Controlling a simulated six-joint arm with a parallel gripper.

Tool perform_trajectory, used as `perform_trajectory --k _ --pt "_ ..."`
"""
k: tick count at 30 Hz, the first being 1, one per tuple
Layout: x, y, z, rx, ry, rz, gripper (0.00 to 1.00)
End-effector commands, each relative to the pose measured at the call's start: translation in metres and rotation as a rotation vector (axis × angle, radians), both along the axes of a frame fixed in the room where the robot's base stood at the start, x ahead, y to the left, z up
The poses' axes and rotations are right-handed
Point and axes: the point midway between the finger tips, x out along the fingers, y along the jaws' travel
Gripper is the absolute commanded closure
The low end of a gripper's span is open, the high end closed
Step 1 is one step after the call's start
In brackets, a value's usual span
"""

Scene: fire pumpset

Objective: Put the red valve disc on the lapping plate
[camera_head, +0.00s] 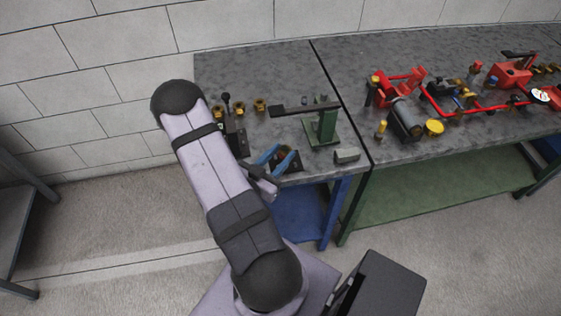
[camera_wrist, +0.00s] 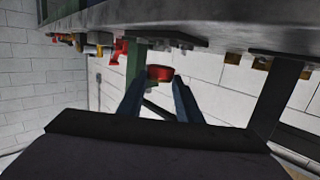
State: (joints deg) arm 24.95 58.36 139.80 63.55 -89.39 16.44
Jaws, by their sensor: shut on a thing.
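In the wrist view, which shows the scene upside down, my gripper (camera_wrist: 160,82) is shut on the red valve disc (camera_wrist: 160,72), a small round piece between the two blue fingertips. The disc is apart from the bench surface. A dark flat slab (camera_wrist: 155,38) lies on the bench beyond it; I cannot tell for sure whether it is the lapping plate.
A green stand with a dark arm (camera_head: 322,122) rises right of my gripper, with a grey block (camera_head: 347,156) near it. Several brass parts (camera_head: 260,105) stand behind. The right bench (camera_head: 440,65) holds red pump pipework (camera_head: 475,105). The back of the left bench is clear.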

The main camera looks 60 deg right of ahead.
Motion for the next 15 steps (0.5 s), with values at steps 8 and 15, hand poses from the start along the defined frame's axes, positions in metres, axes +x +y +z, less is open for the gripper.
perform_trajectory --k 8,15 --pt "0.000 0.000 -0.025 -0.001 0.002 0.000 0.96" --pt "0.000 0.000 -0.034 -0.002 0.001 0.000 0.96"
